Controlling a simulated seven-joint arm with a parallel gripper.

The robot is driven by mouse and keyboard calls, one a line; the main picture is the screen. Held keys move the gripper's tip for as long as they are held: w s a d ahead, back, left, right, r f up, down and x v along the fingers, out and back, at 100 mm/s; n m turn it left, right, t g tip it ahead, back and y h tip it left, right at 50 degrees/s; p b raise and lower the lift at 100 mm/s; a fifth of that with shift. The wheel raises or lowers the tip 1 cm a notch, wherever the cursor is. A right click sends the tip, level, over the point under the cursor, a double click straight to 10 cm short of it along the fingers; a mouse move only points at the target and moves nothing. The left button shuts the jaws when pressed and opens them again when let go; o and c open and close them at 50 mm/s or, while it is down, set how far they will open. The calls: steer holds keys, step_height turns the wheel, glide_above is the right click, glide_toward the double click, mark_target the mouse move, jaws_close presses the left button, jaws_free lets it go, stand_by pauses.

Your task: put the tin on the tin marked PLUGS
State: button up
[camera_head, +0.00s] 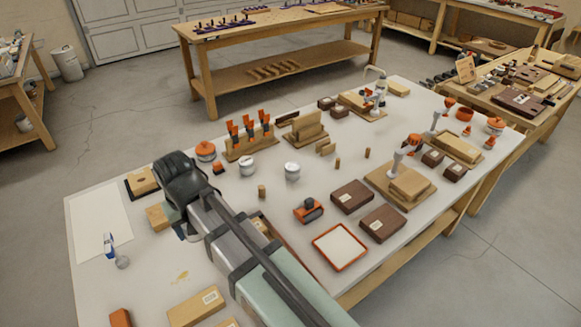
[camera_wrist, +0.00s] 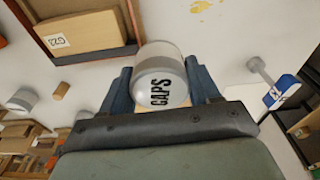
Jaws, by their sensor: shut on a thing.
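My gripper (camera_wrist: 160,85) is shut on a silver-white tin (camera_wrist: 160,75) marked CAPS, with one blue finger on each side of it in the wrist view. In the head view my own arm hides most of the gripper and the held tin. Two similar light tins stand on the bench in the head view, one left (camera_head: 246,168) and one right (camera_head: 292,172). No lettering can be read on either, so I cannot tell which is marked PLUGS. One light tin (camera_wrist: 22,100) also shows at the left of the wrist view.
A wooden peg (camera_head: 262,191) stands close to the tins. A rack with orange-handled tools (camera_head: 250,145) is behind them. A brown tray (camera_wrist: 72,58) holding a wooden block is near my gripper. A blue-and-white item (camera_head: 109,246) lies at the left.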

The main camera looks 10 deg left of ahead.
steer(key=w+d+r+m, duration=0.25)
steer(key=w+d, duration=0.75)
steer(key=w, duration=0.5)
steer(key=w+d+r+m, duration=0.1)
steer(key=w+d+m, duration=0.2)
steer(key=w+d, duration=0.85)
steer(key=r+m, duration=0.1)
glide_above(293, 164)
steer(key=shift+h, duration=0.3)
steer(key=shift+s+f, duration=0.2)
steer(key=shift+f, duration=2.1)
steer(key=shift+s+f, duration=0.15)
steer(key=shift+f, duration=2.1)
steer(key=shift+f, duration=0.1)
steer(key=o, duration=1.1)
steer(key=r, duration=0.4)
steer(key=s+r, duration=0.1)
steer(key=r, duration=0.7)
steer(key=shift+s+d+r, duration=0.1)
steer(key=shift+s+d, duration=0.1)
